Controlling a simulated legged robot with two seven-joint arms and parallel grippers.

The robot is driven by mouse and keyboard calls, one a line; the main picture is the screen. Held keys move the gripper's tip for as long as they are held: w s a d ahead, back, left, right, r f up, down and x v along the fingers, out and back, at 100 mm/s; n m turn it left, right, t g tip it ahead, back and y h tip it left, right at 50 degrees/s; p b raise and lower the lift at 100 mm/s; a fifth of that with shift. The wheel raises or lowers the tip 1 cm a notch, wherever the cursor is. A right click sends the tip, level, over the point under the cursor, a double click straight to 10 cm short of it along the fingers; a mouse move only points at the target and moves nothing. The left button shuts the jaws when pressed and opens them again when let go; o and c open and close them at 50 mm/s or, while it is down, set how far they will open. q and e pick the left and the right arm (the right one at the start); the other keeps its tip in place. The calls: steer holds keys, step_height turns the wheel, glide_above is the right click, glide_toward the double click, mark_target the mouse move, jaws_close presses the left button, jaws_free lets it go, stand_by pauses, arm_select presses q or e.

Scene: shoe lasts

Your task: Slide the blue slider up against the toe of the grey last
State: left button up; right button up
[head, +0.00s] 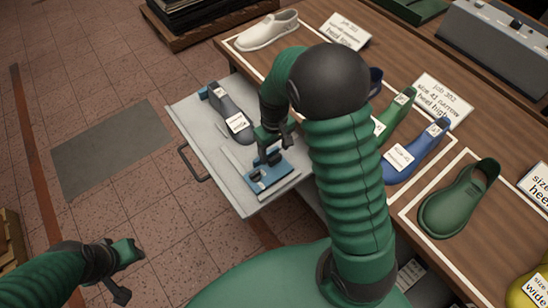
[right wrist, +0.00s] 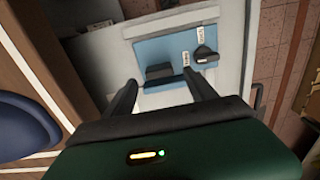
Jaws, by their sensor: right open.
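The grey last (head: 230,112) lies on the light grey pull-out board, with a white label on it. The blue slider (head: 274,178) is a flat plate on the same board, nearer to me and apart from the last. It also shows in the right wrist view (right wrist: 150,52), with a black upright block (right wrist: 158,71) and a black knob (right wrist: 205,54). My right gripper (head: 272,146) is open just above the slider; its fingertips (right wrist: 161,80) lie either side of the black block. Whether they touch it I cannot tell. My left gripper (head: 128,273) is open and empty over the floor.
The pull-out board (head: 192,122) has a dark handle at its left edge. The wooden table (head: 395,65) on the right holds a white shoe (head: 268,30), a green shoe (head: 456,205), a blue last (head: 418,152) and cards. My right arm hides part of the table.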

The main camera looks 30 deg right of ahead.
mark_target(275, 157)
step_height(275, 157, down, 3)
steer(key=shift+a+f, duration=0.1)
steer(key=shift+f, duration=0.45)
steer(key=shift+d+f, duration=0.2)
steer(key=shift+d, duration=0.1)
steer(key=shift+a+r, duration=0.1)
steer(key=shift+a, duration=0.05)
jaws_close()
